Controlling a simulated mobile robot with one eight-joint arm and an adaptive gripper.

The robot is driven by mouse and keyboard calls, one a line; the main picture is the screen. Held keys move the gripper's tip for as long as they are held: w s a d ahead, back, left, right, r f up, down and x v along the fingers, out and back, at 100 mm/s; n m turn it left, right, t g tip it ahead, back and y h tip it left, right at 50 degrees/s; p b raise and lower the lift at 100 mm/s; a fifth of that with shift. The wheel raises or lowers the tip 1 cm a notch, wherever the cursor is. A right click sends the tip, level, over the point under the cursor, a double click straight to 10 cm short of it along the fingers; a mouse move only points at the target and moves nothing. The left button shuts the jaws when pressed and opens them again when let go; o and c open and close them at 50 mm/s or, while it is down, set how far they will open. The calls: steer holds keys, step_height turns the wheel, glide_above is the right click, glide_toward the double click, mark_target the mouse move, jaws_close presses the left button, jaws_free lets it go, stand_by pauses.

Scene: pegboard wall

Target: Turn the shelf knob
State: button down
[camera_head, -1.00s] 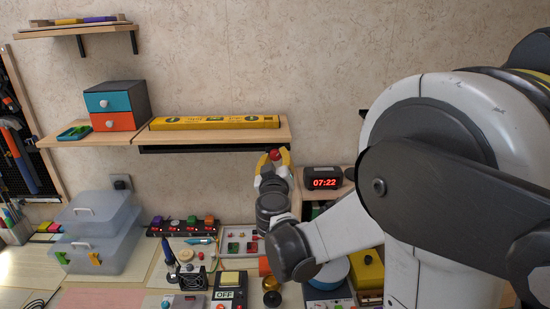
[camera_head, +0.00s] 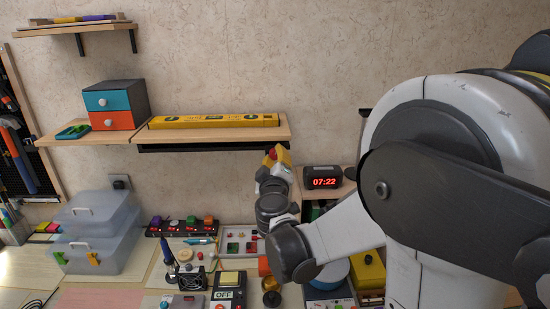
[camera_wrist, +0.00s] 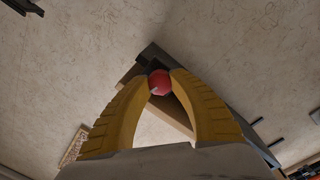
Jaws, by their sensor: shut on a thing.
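The red shelf knob (camera_wrist: 159,82) shows in the wrist view between the tips of my two yellow fingers. My gripper (camera_wrist: 159,84) is shut on it, with a fingertip against each side. In the head view the red knob (camera_head: 272,153) is a small spot at the gripper's upper end, beside the right end of the wall shelf (camera_head: 215,134). My gripper (camera_head: 275,156) reaches up to it from below, and its fingers are partly hidden there. The knob's mount is hard to make out.
A clock (camera_head: 322,177) stands just right of my gripper. Below, the bench holds a switch box (camera_head: 229,285), a soldering iron and clear bins (camera_head: 95,235).

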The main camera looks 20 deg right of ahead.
steer(key=shift+n, duration=1.6)
steer(key=c, duration=1.1)
jaws_free()
steer(key=v, duration=1.2)
steer(key=shift+f, duration=0.1)
